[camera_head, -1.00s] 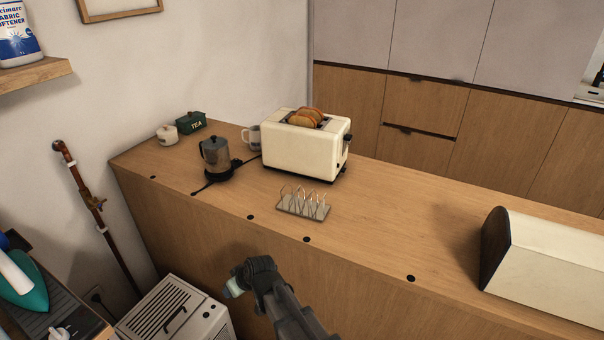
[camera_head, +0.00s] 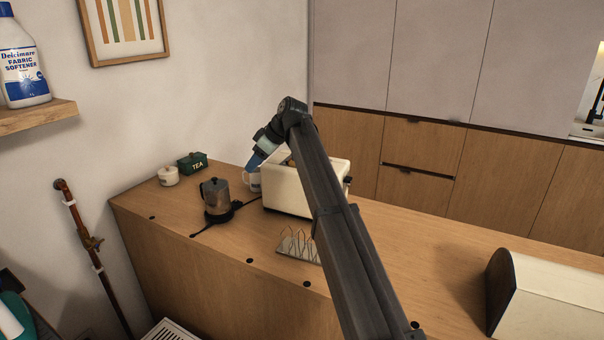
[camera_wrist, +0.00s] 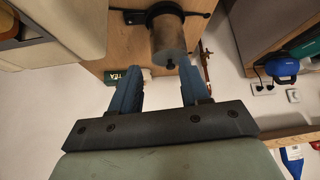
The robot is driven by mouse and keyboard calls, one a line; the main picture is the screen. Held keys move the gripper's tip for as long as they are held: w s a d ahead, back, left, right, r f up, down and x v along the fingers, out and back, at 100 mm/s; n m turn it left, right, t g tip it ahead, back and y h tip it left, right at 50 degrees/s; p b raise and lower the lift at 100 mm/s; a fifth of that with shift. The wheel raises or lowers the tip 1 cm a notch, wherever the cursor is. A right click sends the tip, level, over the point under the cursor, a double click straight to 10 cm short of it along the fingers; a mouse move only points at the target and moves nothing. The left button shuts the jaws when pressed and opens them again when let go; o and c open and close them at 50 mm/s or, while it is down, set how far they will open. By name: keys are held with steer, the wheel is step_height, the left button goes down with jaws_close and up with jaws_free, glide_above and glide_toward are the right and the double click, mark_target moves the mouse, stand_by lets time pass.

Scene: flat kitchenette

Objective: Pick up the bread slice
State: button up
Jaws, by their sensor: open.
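The cream toaster (camera_head: 288,192) stands on the wooden counter, partly covered by my arm in the head view. Only a small brown patch of bread (camera_head: 288,161) shows in its top behind my arm, so I cannot tell the slices apart. The toaster fills the upper left of the wrist view (camera_wrist: 65,22), with a brown patch at the far left edge. My gripper (camera_head: 256,161) is above the counter, just left of the toaster's top in the head view. In the wrist view its blue fingers (camera_wrist: 156,85) are apart with nothing between them.
A metal pot (camera_head: 216,200), a mug (camera_head: 252,181), a white jar (camera_head: 168,176) and a green TEA tin (camera_head: 193,162) stand left of the toaster. A wire toast rack (camera_head: 298,246) is in front. A bread box (camera_head: 550,295) stands right, past bare counter.

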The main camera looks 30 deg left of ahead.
steer(key=w+d+r+m+h, duration=0.1)
steer(key=w+d+r+h, duration=0.2)
steer(key=w+d+r, duration=1)
steer(key=shift+t, duration=0.3)
steer(key=x, duration=0.3)
steer(key=d+x, duration=0.1)
steer(key=x, duration=0.2)
steer(key=w+d+x, duration=0.1)
steer(key=x, duration=0.2)
steer(key=shift+a+f, duration=0.15)
steer(key=shift+f, duration=0.45)
steer(key=shift+s+a+x, duration=0.1)
steer(key=shift+x, duration=1.2)
steer(key=shift+s+a+x, duration=0.1)
steer(key=shift+x, duration=1.15)
steer(key=shift+r, duration=0.1)
jaws_close()
